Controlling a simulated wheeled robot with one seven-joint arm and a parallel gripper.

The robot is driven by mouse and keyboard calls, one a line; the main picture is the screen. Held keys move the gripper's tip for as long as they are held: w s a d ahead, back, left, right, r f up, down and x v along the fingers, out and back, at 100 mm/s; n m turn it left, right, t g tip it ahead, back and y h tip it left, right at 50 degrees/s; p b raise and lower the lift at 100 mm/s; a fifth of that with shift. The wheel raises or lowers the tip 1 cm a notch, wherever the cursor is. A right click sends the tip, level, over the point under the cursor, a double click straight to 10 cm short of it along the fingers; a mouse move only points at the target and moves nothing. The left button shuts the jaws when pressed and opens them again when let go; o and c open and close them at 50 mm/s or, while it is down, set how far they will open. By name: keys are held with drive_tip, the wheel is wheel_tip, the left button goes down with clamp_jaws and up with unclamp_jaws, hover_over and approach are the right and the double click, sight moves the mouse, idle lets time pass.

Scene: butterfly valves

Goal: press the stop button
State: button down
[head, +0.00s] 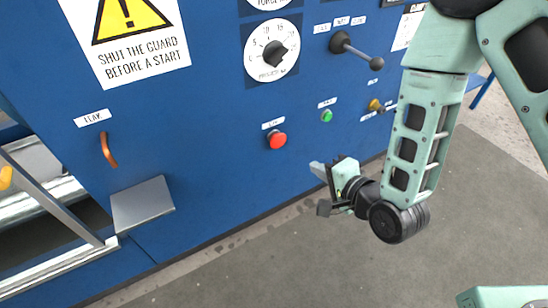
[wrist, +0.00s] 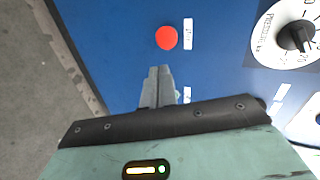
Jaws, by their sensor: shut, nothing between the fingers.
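The red stop button (head: 276,139) sits on the blue machine panel, under a small white label. It also shows in the wrist view (wrist: 167,38), just beyond my fingertips. My gripper (head: 318,170) is in front of the panel, to the right of and a little below the red button in the head view. Its fingers are shut and empty, and they show together in the wrist view (wrist: 158,72). The fingertips look apart from the button. The distance from the fingertips to the panel is hard to tell.
A green button (head: 327,116) and a yellow knob (head: 375,105) are right of the red one. A lever with a black ball (head: 376,63) sticks out above. A dial (head: 272,50) is higher up. A grey shelf (head: 142,205) juts out at left. The floor (head: 290,262) below is clear.

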drive_tip(key=shift+a+f+m+t+b, duration=0.2)
drive_tip(key=shift+f+m+t+b, duration=0.35)
drive_tip(key=shift+f, duration=0.5)
drive_tip(key=shift+w, duration=0.1)
drive_tip(key=b, duration=1.2)
approach(280, 143)
drive_tip(key=x, duration=0.5)
drive_tip(key=shift+w+a+f, duration=0.25)
drive_tip(key=shift+f, duration=0.05)
drive_tip(key=shift+w+a, duration=0.2)
drive_tip(key=shift+w, duration=0.1)
drive_tip(key=shift+r, duration=0.1)
